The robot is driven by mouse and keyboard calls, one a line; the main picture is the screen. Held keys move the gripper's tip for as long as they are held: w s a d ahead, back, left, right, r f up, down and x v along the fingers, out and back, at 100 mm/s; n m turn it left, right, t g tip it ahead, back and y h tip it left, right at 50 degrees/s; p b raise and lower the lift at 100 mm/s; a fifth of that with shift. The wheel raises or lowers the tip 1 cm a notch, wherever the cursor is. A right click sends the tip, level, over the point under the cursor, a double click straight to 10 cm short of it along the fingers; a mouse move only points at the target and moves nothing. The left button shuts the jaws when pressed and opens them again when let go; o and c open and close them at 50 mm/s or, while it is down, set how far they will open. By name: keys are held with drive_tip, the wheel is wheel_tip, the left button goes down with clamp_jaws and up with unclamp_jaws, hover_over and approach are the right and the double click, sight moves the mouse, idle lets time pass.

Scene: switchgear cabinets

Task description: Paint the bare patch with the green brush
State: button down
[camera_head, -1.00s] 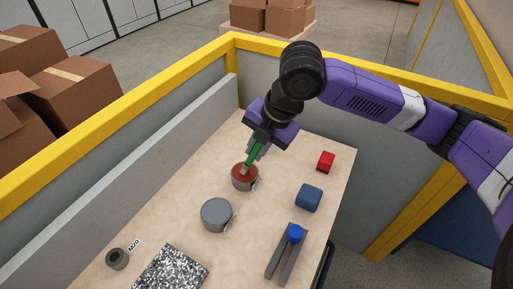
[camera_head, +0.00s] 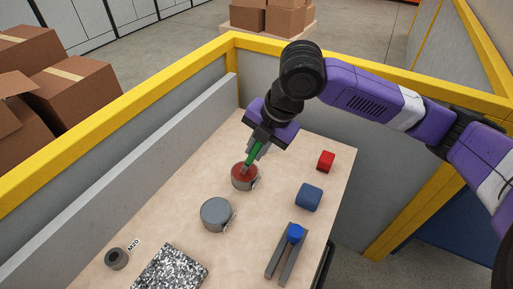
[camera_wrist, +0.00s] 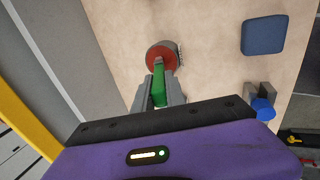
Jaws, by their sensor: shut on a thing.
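My gripper (camera_head: 259,147) is shut on the green brush (camera_head: 254,154), over the far part of the table. In the wrist view the brush (camera_wrist: 159,86) shows between the fingers of my gripper (camera_wrist: 159,90), pointing away from the wrist. The brush's tip is at the pot of red paint (camera_head: 240,181), which also shows in the wrist view (camera_wrist: 157,50); how deep the tip is cannot be told. A second round pot with a grey top (camera_head: 216,213) stands nearer. A black-and-white speckled plate (camera_head: 170,272) lies at the near edge. I cannot make out a bare patch.
A grey forked holder with a blue-topped piece (camera_head: 295,233) is nearer. A grey ring (camera_head: 117,259) labelled M20 is at the near left. A grey wall with yellow rails (camera_head: 130,98) encloses the table.

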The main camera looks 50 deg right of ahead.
idle(0.4)
drive_tip(key=shift+r+p, duration=2.55)
drive_tip(key=shift+r, duration=0.9)
